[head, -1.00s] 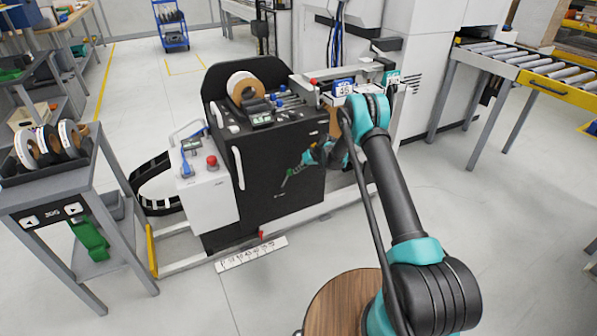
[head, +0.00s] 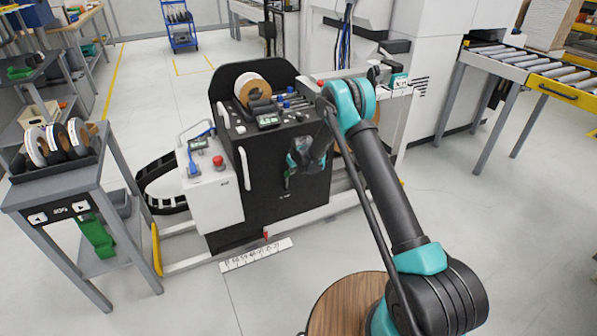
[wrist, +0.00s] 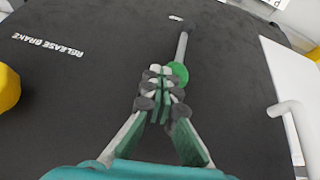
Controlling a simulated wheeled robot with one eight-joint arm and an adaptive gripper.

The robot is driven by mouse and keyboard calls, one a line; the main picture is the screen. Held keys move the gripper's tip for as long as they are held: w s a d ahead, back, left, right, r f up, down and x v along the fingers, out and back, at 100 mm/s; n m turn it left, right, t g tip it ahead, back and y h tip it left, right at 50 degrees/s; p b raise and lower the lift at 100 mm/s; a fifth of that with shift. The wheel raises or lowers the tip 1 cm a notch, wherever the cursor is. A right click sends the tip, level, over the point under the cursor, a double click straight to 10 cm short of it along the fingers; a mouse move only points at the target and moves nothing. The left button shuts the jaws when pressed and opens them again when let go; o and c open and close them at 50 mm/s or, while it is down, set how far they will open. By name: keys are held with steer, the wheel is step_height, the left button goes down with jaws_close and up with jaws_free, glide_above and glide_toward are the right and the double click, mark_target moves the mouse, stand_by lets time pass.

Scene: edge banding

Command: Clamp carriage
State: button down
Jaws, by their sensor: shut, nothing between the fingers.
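The carriage (head: 285,205) is a black cabinet on pale floor rails, with a tape roll (head: 252,88) on top. In the wrist view its dark panel (wrist: 80,85) reads "RELEASE BRAKE". A lever with a grey rod (wrist: 183,45) and green knob (wrist: 179,72) is on that panel. My gripper (wrist: 160,72) is shut and empty, its fingertips beside the knob and partly in front of it. I cannot tell whether they touch it. In the head view my gripper (head: 290,162) is in front of the carriage's front face.
A white control box (head: 210,185) with a red button (head: 218,161) adjoins the carriage's left side. A scale plate (head: 255,254) lies on the floor in front. A grey cart (head: 75,185) with rolls stands left. A yellow knob (wrist: 8,88) is at the wrist view's left edge.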

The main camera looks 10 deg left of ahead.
steer(key=a, duration=0.1)
steer(key=s+a+t+h, duration=0.1)
steer(key=s+a+n+t+h, duration=0.1)
steer(key=shift+s+a, duration=0.25)
steer(key=shift+a, duration=0.1)
steer(key=shift+s+a+f+t+h, duration=0.2)
steer(key=shift+s+a+h, duration=0.2)
steer(key=shift+a, duration=0.25)
steer(key=shift+s+a+f+t+h, duration=0.2)
steer(key=shift+s+a+h, duration=0.1)
steer(key=shift+s+a, duration=0.25)
steer(key=shift+w+a, duration=0.1)
steer(key=shift+r, duration=0.1)
glide_toward(285, 174)
steer(key=v, duration=0.5)
steer(key=shift+a+r, duration=0.2)
steer(key=shift+r, duration=0.05)
